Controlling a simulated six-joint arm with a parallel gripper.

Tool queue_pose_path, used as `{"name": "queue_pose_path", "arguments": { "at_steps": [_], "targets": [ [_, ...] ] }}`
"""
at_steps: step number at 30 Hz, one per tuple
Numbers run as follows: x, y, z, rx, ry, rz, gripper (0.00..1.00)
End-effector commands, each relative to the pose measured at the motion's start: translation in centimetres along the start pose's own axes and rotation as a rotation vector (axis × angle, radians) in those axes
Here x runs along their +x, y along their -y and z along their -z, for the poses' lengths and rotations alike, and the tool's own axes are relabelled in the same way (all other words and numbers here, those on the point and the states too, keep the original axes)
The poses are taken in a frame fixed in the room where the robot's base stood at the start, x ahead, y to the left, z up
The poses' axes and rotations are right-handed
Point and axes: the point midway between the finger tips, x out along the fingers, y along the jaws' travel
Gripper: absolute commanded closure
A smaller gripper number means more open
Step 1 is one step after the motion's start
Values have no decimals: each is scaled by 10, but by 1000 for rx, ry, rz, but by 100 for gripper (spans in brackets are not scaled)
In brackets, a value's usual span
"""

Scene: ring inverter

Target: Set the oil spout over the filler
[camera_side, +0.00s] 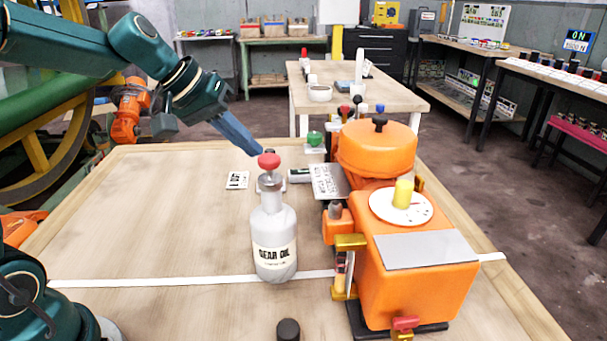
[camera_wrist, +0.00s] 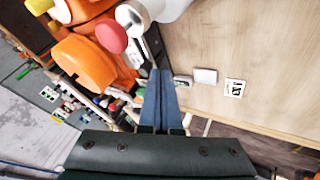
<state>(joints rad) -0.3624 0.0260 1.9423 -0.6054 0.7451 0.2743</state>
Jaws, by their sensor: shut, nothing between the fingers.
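A grey-white gear oil bottle (camera_side: 273,235) stands upright on the wooden table, with a narrow neck and a red tip (camera_side: 268,161) on top. In the wrist view the red tip (camera_wrist: 111,37) lies at the upper left of the fingers. My gripper (camera_side: 257,153) is shut and empty, its blue fingers beside the red tip in the side view. In the wrist view the gripper (camera_wrist: 162,72) shows a gap to the tip. The orange machine (camera_side: 415,285) stands right of the bottle. I cannot tell which of its fittings is the filler.
A round orange tank (camera_side: 377,150) with a black knob stands behind the machine. A yellow cylinder (camera_side: 403,193) sits on its white disc. A black cap (camera_side: 288,330) stands at the front. A small printed card (camera_side: 237,180) lies left of the bottle; the left tabletop is clear.

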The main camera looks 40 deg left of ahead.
Motion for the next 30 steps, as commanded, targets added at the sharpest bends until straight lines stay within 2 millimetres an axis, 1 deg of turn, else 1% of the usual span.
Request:
{"name": "queue_pose_path", "arguments": {
  "at_steps": [11,23,30],
  "targets": [
    [0,0,0,7,4,-3,100],
    [3,-3,4,66,36,-35,100],
    [8,-6,8,144,79,-78,100]
  ]
}}
